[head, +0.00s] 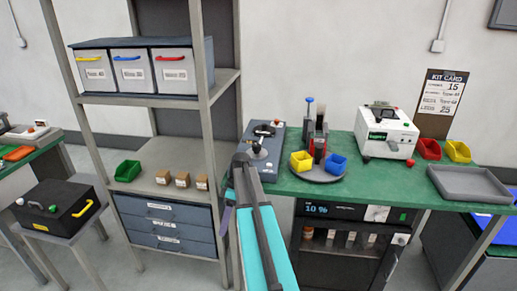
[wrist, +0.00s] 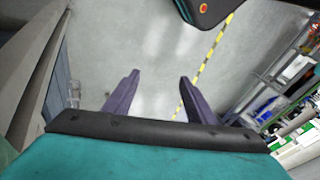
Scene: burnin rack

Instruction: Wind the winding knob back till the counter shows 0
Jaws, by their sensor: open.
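My gripper (wrist: 160,82) is open and empty in the wrist view, its two purple fingers apart over bare grey floor. In the head view my teal arm reaches up in front of the bench's left end, and the fingers are mostly hidden. A blue-grey device (head: 273,166) stands at that end of the green bench. It carries a black round part that may be the winding knob (head: 265,130) and a ball-topped lever (head: 258,150). My arm covers its lower left part. I cannot make out a counter reading on it.
The green bench (head: 300,187) also holds a round tray with yellow and blue bins (head: 336,164), a white machine (head: 387,132) with a small green display, and a grey tray (head: 470,184). A shelf rack (head: 203,75) stands close left of my arm.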

